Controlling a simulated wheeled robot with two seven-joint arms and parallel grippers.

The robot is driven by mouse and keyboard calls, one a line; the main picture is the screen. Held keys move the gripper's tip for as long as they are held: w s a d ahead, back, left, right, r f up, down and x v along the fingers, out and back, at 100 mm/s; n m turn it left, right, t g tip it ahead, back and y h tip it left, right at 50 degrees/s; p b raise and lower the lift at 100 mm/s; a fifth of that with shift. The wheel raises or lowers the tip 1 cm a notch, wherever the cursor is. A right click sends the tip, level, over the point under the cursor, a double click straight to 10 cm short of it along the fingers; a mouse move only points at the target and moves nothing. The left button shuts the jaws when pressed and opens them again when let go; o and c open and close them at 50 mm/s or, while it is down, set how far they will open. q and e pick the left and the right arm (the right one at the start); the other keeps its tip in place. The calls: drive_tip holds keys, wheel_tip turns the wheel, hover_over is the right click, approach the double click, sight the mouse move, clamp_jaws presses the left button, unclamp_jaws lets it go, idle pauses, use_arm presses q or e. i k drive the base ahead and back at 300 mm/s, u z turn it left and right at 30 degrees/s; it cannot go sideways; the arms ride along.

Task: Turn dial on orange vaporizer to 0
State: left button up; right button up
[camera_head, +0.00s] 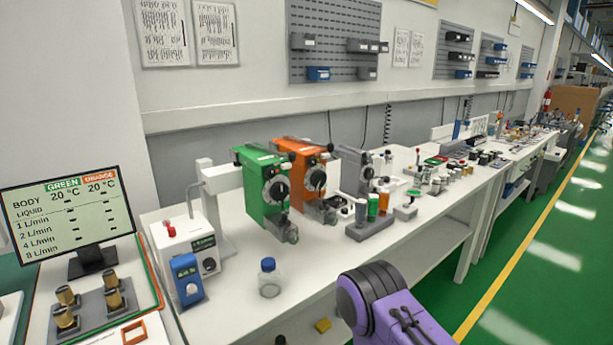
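The orange vaporizer (304,165) is mounted on the bench behind and to the right of the green vaporizer (259,183). Its round dial (316,179), dark with a pale rim, faces right and toward me; its markings are too small to read. The green vaporizer has a similar dial (277,190). A purple and black link of my arm enters at the bottom right, in front of the bench and well apart from the orange vaporizer. Neither of my grippers shows.
A monitor (66,214) headed GREEN and ORANGE stands at the left. A blue-capped glass bottle (270,279) stands on the white bench (335,268) in front of the vaporizers. A grey block (370,229) with green and orange bottles sits right of them. The green floor at right is clear.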

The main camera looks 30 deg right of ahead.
sight(318, 178)
drive_tip(key=k, duration=0.6)
drive_tip(key=z, duration=0.75)
drive_tip(key=i, duration=1.1)
drive_tip(key=z, duration=0.55)
